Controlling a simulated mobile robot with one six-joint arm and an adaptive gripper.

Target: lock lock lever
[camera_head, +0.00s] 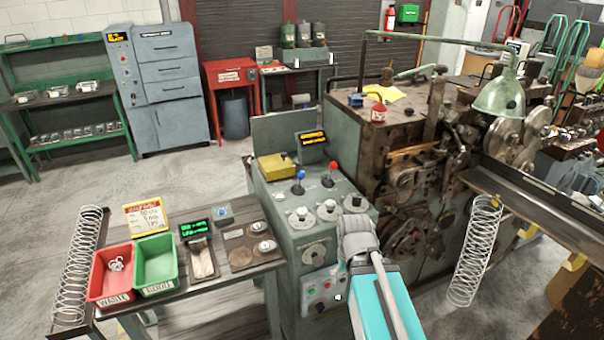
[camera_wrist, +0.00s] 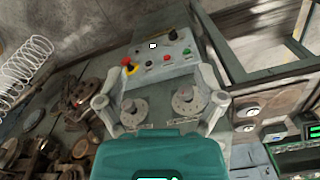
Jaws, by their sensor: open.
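A grey-green control console (camera_head: 322,238) stands in the middle of the head view. On its top are a blue-knobbed lever (camera_head: 299,176) and a red-knobbed lever (camera_head: 328,182); I cannot tell which part is the lock lever. Round dials (camera_head: 327,210) sit in front of these levers. My gripper (camera_head: 356,235) is at the console's right front, hiding part of it. In the wrist view my gripper (camera_wrist: 158,92) has its fingers spread, with nothing held. Two round dials, a left one (camera_wrist: 135,112) and a right one (camera_wrist: 187,101), show between the fingers.
A side table holds a red bin (camera_head: 109,277) and a green bin (camera_head: 155,262). The brown coiling machine (camera_head: 400,150) stands right behind the console. A hanging wire spring (camera_head: 476,250) is at the right. A red emergency button (camera_wrist: 130,66) is on the console's button panel.

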